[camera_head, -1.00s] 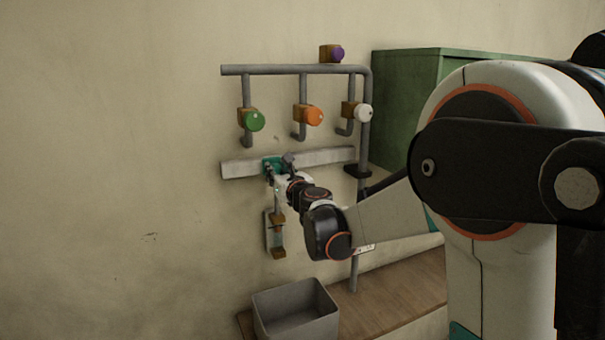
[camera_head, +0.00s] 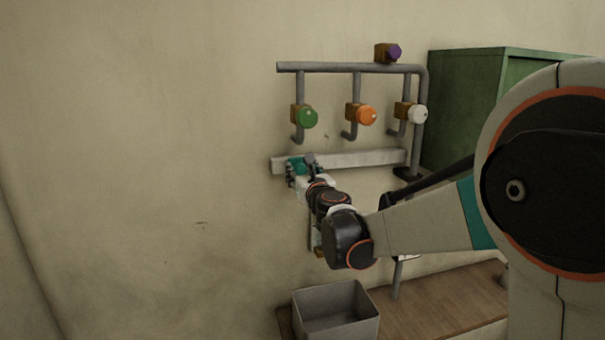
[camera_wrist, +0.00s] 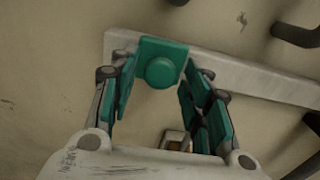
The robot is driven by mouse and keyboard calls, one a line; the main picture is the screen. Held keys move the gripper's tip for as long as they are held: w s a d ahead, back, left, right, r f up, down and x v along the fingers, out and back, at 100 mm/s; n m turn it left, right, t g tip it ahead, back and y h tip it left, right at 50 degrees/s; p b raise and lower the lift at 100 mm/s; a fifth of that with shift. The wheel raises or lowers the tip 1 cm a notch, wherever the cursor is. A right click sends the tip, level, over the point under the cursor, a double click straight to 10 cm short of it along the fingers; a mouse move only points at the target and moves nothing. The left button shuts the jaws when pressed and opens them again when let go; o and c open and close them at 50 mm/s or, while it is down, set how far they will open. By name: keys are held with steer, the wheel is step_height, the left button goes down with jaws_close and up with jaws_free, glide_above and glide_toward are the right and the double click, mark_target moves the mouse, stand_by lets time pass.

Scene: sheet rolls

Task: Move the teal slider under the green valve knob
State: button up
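The teal slider (camera_head: 297,163) sits on the pale rail (camera_head: 360,158), close to the rail's left end. It is below the green valve knob (camera_head: 308,118), slightly left of the knob's centre in the head view. My gripper (camera_head: 302,168) is at the slider. In the wrist view the slider's round button (camera_wrist: 160,72) lies between the spread fingers of my gripper (camera_wrist: 158,82), with gaps beside the button. The fingers are open; whether one touches the slider's plate cannot be told. The green knob is not visible in the wrist view.
An orange knob (camera_head: 364,115) and a white knob (camera_head: 417,114) hang to the right; a purple knob (camera_head: 394,52) is on top of the pipe frame. A grey bin (camera_head: 336,314) stands below on a wooden surface (camera_head: 430,304). A green cabinet (camera_head: 463,110) stands behind right.

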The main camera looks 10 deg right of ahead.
stand_by(0.3)
steer(key=s, duration=1.2)
steer(key=shift+d, duration=0.25)
steer(key=shift+s+f, duration=0.1)
steer(key=shift+s, duration=0.05)
